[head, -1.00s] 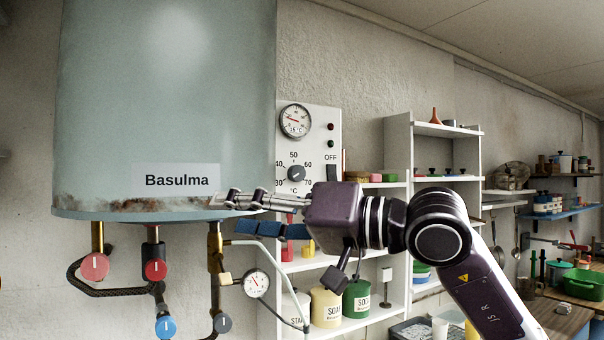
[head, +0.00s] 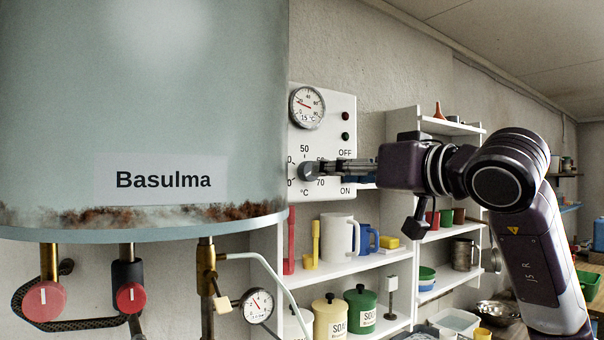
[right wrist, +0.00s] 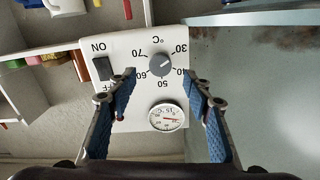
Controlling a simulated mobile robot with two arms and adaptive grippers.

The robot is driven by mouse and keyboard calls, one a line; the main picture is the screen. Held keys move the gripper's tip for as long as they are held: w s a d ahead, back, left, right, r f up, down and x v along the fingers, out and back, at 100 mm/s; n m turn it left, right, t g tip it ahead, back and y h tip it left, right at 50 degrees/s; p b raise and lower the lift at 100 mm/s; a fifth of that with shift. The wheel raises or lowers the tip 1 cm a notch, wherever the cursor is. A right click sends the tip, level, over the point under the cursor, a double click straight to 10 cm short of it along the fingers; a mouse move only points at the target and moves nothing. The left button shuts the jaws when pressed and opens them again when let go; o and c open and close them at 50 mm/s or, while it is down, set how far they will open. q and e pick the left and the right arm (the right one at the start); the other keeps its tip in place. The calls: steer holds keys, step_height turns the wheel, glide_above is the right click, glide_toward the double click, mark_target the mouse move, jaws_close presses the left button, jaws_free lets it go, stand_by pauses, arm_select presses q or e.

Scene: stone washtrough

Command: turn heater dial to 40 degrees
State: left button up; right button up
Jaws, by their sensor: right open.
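The heater dial (head: 308,171) is a grey round knob on the white control panel (head: 346,110), just right of the boiler. It also shows in the right wrist view (right wrist: 161,64), upside down, with numbers from 30 to 70 around it. Its light mark seems to point towards the 30 side. My right gripper (head: 324,168) reaches in from the right, its tips close to the dial. In the right wrist view the open gripper (right wrist: 160,83) has one blue-padded finger on each side of the dial's line, with nothing between them. I cannot tell whether they touch the panel. My left gripper is out of view.
The boiler (head: 140,100) labelled Basulma stands close on the left, with red valves (head: 131,297) below. A round thermometer (head: 307,107) sits above the dial. A black switch (right wrist: 103,68) is beside it. Shelves (head: 350,264) with mugs and canisters are below.

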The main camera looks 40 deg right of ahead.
mark_target(308, 171)
steer(key=w+p, duration=0.1)
steer(key=w, duration=0.5)
steer(key=shift+w+d+r, duration=0.2)
steer(key=shift+w+d, duration=0.1)
steer(key=shift+d, duration=0.05)
steer(key=c, duration=1.1)
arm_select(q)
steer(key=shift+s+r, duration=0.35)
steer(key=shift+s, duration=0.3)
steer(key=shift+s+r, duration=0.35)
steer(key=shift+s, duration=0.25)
arm_select(e)
steer(key=shift+c, duration=0.2)
